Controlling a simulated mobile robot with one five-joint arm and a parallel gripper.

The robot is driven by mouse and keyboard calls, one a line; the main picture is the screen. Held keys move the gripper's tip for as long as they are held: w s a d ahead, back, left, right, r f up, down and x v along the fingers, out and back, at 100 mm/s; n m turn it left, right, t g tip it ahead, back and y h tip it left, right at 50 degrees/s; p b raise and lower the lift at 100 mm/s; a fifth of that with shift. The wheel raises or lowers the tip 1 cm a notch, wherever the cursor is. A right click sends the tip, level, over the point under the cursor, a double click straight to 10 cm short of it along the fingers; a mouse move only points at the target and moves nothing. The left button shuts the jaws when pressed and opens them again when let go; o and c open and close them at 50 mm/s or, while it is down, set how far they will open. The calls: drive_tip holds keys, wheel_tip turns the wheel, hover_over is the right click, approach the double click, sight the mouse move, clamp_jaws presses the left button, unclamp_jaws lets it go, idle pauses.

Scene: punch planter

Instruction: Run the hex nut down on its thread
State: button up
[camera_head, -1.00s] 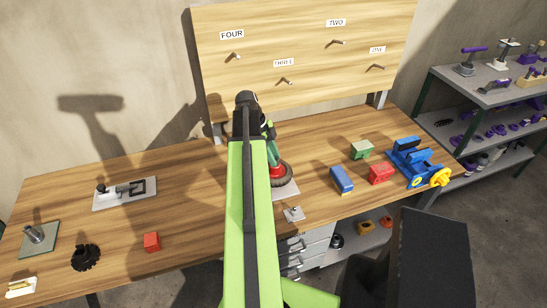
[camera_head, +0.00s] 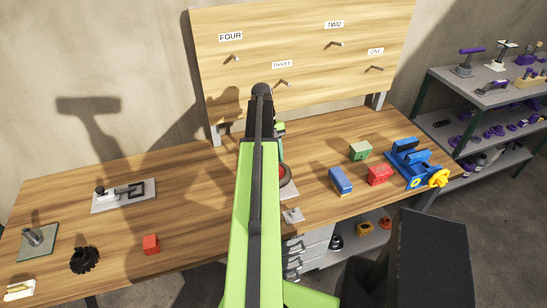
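I cannot pick out the hex nut for certain. A grey upright post (camera_head: 36,236) stands on a square grey-green plate (camera_head: 48,247) at the far left of the bench; at this size I cannot tell whether it carries a thread or a nut. My arm reaches away over the middle of the bench, and its black end (camera_head: 262,98) shows in front of the pegboard. The fingers of my gripper are hidden or too small to make out, so its opening and any load do not show.
A red and green tool (camera_head: 284,172) is mostly hidden behind my arm. Blue (camera_head: 341,180), red (camera_head: 380,175) and green (camera_head: 360,151) blocks and a blue vise (camera_head: 412,160) are at right. A clamp plate (camera_head: 124,196), black gear (camera_head: 84,260) and red cube (camera_head: 151,244) are at left.

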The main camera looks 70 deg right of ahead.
drive_tip(key=o, duration=0.6)
drive_tip(key=p+v, duration=1.6)
drive_tip(key=v, duration=0.1)
drive_tip(key=shift+w+r, duration=0.1)
drive_tip(key=shift+r, duration=0.05)
